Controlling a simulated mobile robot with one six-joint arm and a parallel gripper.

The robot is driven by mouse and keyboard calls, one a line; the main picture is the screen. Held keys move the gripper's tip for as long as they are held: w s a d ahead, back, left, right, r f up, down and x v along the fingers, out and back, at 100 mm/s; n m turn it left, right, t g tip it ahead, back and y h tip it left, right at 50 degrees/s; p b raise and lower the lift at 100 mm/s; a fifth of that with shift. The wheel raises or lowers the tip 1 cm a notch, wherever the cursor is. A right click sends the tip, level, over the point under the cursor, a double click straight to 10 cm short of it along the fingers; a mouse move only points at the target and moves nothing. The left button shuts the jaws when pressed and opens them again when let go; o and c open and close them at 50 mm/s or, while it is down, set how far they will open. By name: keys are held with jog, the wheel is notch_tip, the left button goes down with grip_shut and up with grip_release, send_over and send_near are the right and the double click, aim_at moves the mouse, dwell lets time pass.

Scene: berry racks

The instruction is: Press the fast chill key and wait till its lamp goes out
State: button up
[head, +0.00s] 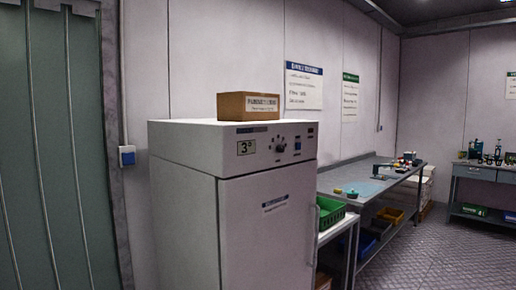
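A white chiller cabinet (262,235) with a closed door and a vertical handle (316,222) stands in the middle of the head view. Its control panel (275,146) runs along the top front. It carries a display reading "3" with a small mark (247,147), a round dial (280,144) and small dark controls (298,145) to the right. Which of these is the fast chill key is too small to tell, and no lit lamp can be made out. My gripper is not in view.
A cardboard box (248,106) sits on top of the cabinet. To the right are a green crate (331,214) and a long metal bench (346,181) with small items. A grey-green door (50,150) is at the left. Patterned floor (450,258) at the right is open.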

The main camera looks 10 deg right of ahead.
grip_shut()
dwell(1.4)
